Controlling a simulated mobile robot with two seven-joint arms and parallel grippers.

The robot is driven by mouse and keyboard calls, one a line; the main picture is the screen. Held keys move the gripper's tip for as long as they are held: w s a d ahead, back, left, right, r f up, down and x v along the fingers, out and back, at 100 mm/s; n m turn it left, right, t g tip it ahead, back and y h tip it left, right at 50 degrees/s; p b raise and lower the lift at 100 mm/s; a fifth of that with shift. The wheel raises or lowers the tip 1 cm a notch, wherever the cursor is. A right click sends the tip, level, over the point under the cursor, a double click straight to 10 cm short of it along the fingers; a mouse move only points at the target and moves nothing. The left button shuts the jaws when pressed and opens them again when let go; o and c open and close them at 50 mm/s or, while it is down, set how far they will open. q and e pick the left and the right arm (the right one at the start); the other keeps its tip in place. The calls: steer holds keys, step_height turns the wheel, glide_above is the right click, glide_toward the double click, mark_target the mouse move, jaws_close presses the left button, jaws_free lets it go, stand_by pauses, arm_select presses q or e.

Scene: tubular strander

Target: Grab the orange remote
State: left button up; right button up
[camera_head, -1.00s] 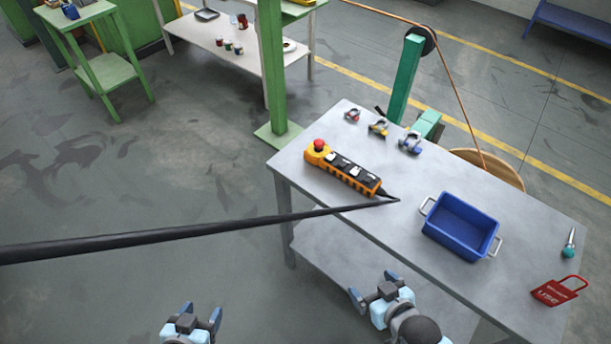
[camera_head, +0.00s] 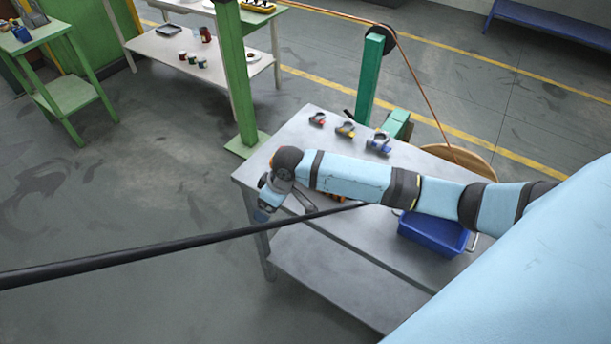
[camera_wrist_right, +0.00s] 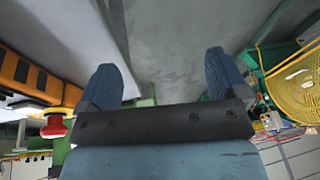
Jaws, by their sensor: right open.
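My right gripper (camera_head: 279,205) is over the table's left edge, near the remote's button end. In the wrist view its two blue fingers (camera_wrist_right: 162,78) are apart with nothing between them; the remote lies outside the left finger. My left gripper is out of view.
The grey table (camera_head: 345,270) holds a blue bin (camera_head: 432,232), partly covered by my arm, and several small clamps (camera_head: 345,130) at the back. A thick black cable (camera_head: 150,255) crosses in front of the table. A green post (camera_head: 237,85) stands behind its left corner.

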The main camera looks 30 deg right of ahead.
steer(key=w+d+r, duration=0.1)
steer(key=d, duration=0.1)
steer(key=w+d+r+g+h, duration=0.1)
steer(key=d+r, duration=0.1)
steer(key=w+d+r+h, duration=0.1)
steer(key=w+d, duration=0.1)
steer(key=d, duration=0.1)
steer(key=shift+r+g+b, duration=0.2)
steer(key=shift+g+b, duration=0.1)
steer(key=shift+b, duration=0.05)
steer(key=w+d+r+m+g+h, duration=0.1)
steer(key=w+d+r+g+h, duration=0.1)
steer(key=d+r, duration=0.45)
steer(key=f, duration=0.3)
steer(key=d+f, duration=0.1)
steer(key=f, duration=0.1)
steer(key=s+f, duration=0.1)
steer(key=f, duration=0.2)
steer(key=shift+d+f, duration=0.15)
steer(key=shift+f, duration=0.15)
steer(key=f, duration=0.5)
steer(key=shift+d, duration=0.3)
steer(key=shift+c, duration=0.4)
steer(key=c, duration=1.1)
steer(key=shift+c, duration=0.6)
